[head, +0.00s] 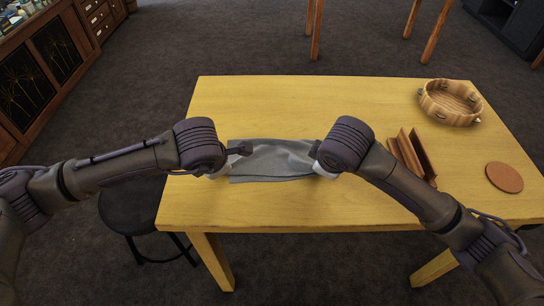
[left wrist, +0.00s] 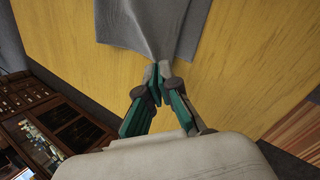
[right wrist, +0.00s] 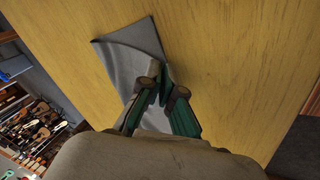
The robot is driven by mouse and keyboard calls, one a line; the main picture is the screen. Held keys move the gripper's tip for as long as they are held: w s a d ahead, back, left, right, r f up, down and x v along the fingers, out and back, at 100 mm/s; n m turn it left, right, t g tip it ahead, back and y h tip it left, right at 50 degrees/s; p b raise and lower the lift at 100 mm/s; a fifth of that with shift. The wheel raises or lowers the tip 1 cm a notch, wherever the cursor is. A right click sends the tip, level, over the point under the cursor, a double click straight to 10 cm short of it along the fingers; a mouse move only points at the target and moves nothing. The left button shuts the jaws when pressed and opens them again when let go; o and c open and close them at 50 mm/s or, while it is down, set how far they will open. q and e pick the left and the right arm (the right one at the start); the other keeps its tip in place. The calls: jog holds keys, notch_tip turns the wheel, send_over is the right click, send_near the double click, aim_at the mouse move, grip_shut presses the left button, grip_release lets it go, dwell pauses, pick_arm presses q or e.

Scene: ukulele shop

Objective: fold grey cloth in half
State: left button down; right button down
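The grey cloth (head: 270,160) lies on the yellow wooden table between my two grippers, with a raised, wrinkled edge. In the left wrist view the cloth (left wrist: 150,28) runs up from the fingertips of my left gripper (left wrist: 158,70), which are closed together on its edge. In the right wrist view the cloth (right wrist: 130,58) reaches the fingertips of my right gripper (right wrist: 160,80), which are close together at its edge and appear to pinch it. In the head view both grippers are mostly hidden behind my wrists at the cloth's left and right ends.
The yellow table (head: 300,100) has free room behind the cloth. A wooden tambourine (head: 450,102) stands at the back right. A brown wooden stand (head: 412,157) is close to my right arm. A round brown coaster (head: 504,177) lies at the right edge. A black stool (head: 140,208) stands at the left.

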pick_arm(q)
jog(key=shift+s+f, duration=0.15)
jog(key=shift+f, duration=0.4)
pick_arm(e)
jog(key=shift+s+f, duration=0.15)
jog(key=shift+f, duration=0.4)
pick_arm(q)
jog(key=c, duration=1)
grip_release()
jog(key=shift+c, duration=0.2)
pick_arm(e)
jog(key=c, duration=1)
grip_release()
jog(key=shift+c, duration=0.2)
pick_arm(q)
jog(key=s+v, duration=0.1)
jog(key=v, duration=0.9)
jog(key=shift+s, duration=0.25)
pick_arm(e)
jog(key=s+v, duration=0.1)
jog(key=v, duration=0.9)
jog(key=shift+s, duration=0.25)
pick_arm(q)
jog(key=shift+r, duration=0.1)
jog(key=shift+c, duration=0.3)
pick_arm(e)
jog(key=shift+r, duration=0.1)
jog(key=shift+c, duration=0.3)
